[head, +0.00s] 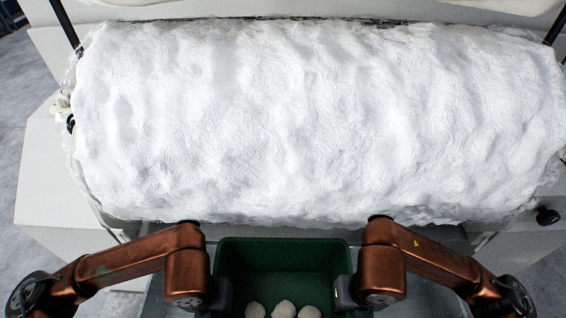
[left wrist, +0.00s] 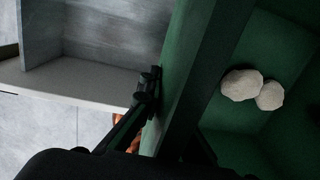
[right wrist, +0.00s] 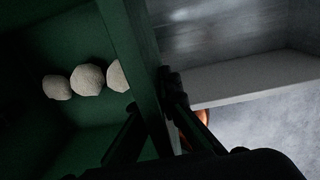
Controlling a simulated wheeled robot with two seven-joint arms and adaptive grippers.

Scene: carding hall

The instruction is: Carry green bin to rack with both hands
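The green bin (head: 282,252) is at the bottom centre of the head view, between my two arms, and its near end is cut off. Three off-white lumps (head: 284,309) lie in it. My left gripper (head: 222,295) is at its left wall. In the left wrist view one finger presses the outside of the bin wall (left wrist: 190,75), and the other, partly hidden, is on the inside. My right gripper (head: 345,292) is at the right wall. In the right wrist view its fingers straddle the wall (right wrist: 135,50), closed on it.
A large roll of white fibre (head: 310,120) fills the head view just beyond the bin, on a pale machine (head: 60,180). A grey metal recess (left wrist: 110,40) with a pale ledge (left wrist: 80,88) lies beside the bin. Grey floor (head: 30,70) shows at the far left.

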